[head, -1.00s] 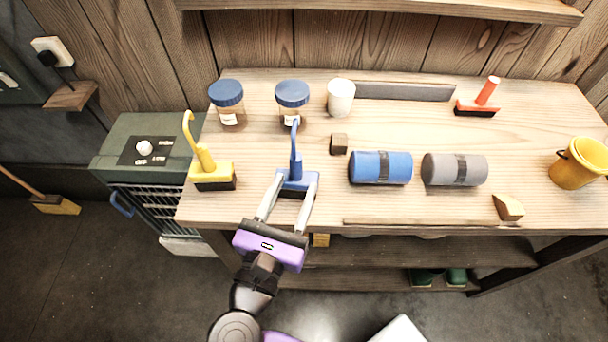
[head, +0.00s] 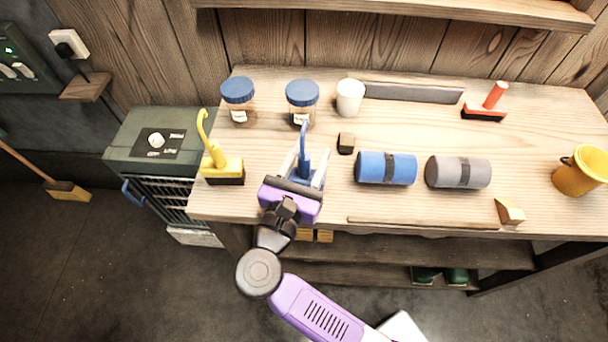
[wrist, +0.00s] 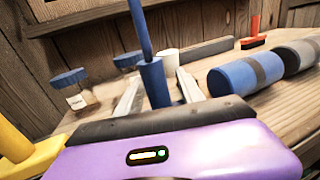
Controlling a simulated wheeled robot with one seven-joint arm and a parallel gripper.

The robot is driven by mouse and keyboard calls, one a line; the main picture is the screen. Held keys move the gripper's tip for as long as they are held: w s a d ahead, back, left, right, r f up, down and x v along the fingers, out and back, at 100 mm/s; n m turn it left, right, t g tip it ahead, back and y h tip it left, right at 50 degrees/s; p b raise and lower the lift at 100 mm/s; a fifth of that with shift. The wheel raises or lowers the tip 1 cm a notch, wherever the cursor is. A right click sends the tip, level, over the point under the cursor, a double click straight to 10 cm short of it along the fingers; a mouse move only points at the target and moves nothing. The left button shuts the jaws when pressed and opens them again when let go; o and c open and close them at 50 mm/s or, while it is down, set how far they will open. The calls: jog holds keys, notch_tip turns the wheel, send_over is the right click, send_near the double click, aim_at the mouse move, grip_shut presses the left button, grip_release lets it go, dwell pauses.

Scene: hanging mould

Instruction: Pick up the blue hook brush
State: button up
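The blue hook brush (head: 304,150) stands upright on the workbench, its hooked handle pointing up. Its blue handle socket also shows in the wrist view (wrist: 154,80); its base is hidden behind my gripper's purple body. My gripper (head: 308,172) reaches in from the front, with one pale finger on each side of the brush handle. In the wrist view the fingers (wrist: 158,92) are spread apart, with the handle between them and a gap visible on the right side. Contact with the handle on the left is hard to tell.
A yellow hook brush (head: 222,170) stands to the left. A blue roll (head: 386,168) and a grey roll (head: 458,172) lie to the right. Two blue-lidded jars (head: 302,98), a white cup (head: 350,98) and a small dark block (head: 346,143) are behind. A red-handled brush (head: 486,108) stands farther back.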

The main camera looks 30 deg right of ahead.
grip_shut()
notch_tip(320, 180, up, 20)
dwell(0.7)
